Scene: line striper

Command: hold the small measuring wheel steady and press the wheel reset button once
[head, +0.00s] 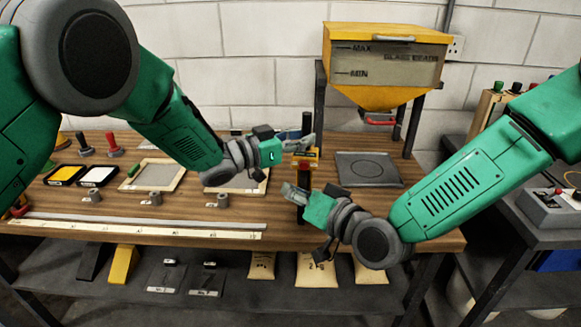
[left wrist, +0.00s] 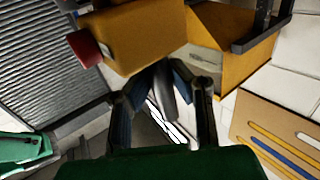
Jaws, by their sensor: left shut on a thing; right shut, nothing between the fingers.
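The small measuring wheel (head: 312,154) stands upright over the wooden workbench, with a yellow-orange housing, a red part and a dark post. In the left wrist view its yellow housing (left wrist: 135,35) fills the top, with a red button (left wrist: 84,49) sticking out of its side. My left gripper (head: 304,143) is at its top; the left wrist view shows the fingers (left wrist: 168,95) shut around a dark grey part just below the housing. My right gripper (head: 290,189) is shut and empty, beside the lower post. The wheel's lower end is mostly hidden by my right gripper.
A yellow glass-bead hopper (head: 388,65) stands behind to the right, over a dark square plate (head: 367,170). Framed trays (head: 153,175), grey weights, paint pads and a long ruler (head: 140,229) lie left. A control box (head: 549,208) sits on the right-hand table.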

